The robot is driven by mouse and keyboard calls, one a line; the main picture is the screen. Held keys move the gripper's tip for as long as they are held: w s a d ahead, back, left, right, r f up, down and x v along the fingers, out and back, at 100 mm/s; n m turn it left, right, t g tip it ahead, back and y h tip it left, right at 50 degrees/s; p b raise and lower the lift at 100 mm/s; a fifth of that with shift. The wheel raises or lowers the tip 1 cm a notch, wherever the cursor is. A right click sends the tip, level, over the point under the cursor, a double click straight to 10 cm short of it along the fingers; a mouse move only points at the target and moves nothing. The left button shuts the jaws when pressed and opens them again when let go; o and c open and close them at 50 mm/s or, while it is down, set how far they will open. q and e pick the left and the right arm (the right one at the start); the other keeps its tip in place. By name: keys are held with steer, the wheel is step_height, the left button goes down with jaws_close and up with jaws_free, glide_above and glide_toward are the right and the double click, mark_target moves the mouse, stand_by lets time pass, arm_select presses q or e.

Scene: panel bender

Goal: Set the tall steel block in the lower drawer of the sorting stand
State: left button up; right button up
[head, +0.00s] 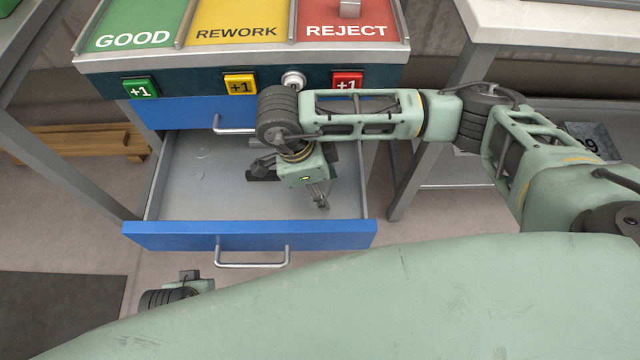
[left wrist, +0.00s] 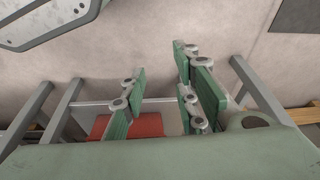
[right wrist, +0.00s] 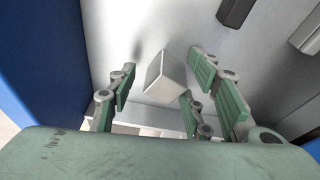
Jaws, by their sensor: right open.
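The lower drawer (head: 195,190) of the sorting stand is pulled open, with a grey floor and a blue front. My right gripper (head: 318,195) is inside the drawer, pointing down. In the right wrist view, a pale steel block (right wrist: 166,76) is in the drawer between the spread fingers of my right gripper (right wrist: 170,100). Gaps show between the block and the fingers. In the head view my gripper and arm hide the block. My left gripper (left wrist: 160,100) is open and empty; only part of its arm shows at the lower left of the head view.
Dark bars (right wrist: 237,12) lie in the drawer near the block. The upper blue drawer (head: 185,113) is shut under the GOOD, REWORK and REJECT trays. A small metal piece (head: 350,8) sits in the REJECT tray. A wooden pallet (head: 85,142) is at the left.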

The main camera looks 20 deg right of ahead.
mark_target(307, 196)
arm_select(q)
steer(key=f, duration=0.3)
steer(key=s+f+p, duration=0.1)
steer(key=f, duration=0.1)
steer(key=shift+f+p, duration=0.3)
steer(key=shift+f, duration=0.1)
arm_select(e)
steer(key=v, duration=1.2)
arm_select(q)
steer(key=shift+s, duration=0.1)
arm_select(e)
steer(key=shift+r, duration=0.1)
